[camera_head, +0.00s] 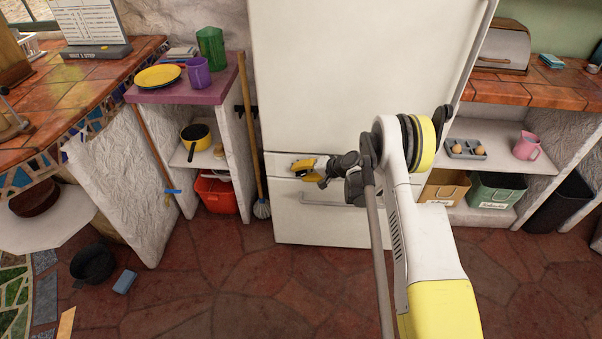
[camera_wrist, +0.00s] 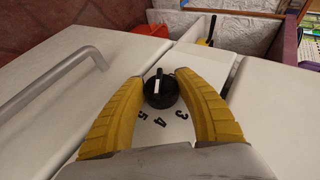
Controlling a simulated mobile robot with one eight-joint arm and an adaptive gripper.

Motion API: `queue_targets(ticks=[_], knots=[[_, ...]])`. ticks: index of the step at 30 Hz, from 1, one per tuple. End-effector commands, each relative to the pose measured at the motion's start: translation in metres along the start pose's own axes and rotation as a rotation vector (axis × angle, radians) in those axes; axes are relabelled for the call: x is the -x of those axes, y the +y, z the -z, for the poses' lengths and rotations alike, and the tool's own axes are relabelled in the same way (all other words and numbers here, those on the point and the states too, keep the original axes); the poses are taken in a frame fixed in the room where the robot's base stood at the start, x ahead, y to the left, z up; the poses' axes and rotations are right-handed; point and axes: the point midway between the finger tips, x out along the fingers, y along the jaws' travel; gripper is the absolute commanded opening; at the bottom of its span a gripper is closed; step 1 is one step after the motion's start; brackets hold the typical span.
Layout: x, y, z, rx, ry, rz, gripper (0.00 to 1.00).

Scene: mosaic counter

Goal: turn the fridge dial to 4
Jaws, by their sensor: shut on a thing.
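The black fridge dial (camera_wrist: 161,92) has a white mark running roughly up and down on its face. Printed numbers 5, 4 and 3 show below it on the white panel (camera_wrist: 205,60); other numbers, if any, are hidden. I cannot tell which number the mark selects. My gripper (camera_wrist: 163,80) has its yellow fingertips on either side of the dial, shut on it. In the head view, my gripper (camera_head: 300,168) is at the left front of the white fridge (camera_head: 345,90), near the seam between its doors. The dial is hidden there.
A broom (camera_head: 255,140) leans left of the fridge. A red bucket (camera_head: 216,194) sits in the left shelf.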

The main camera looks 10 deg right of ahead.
Motion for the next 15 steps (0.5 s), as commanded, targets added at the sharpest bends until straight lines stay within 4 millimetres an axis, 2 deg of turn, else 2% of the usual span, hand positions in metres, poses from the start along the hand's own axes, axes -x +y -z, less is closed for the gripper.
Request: queue_targets(ticks=[6, 7, 8, 9, 15], knots=[[-0.0004, -0.0003, -0.0002, 0.000, 0.000, 0.000, 0.09], [-0.0004, -0.0003, -0.0002, 0.000, 0.000, 0.000, 0.48], [-0.0004, -0.0003, -0.0002, 0.001, 0.000, 0.000, 0.57], [-0.0004, -0.0003, -0.0002, 0.001, 0.000, -0.001, 0.62], [-0.0003, -0.0001, -0.0001, 0.001, 0.000, -0.001, 0.62]])
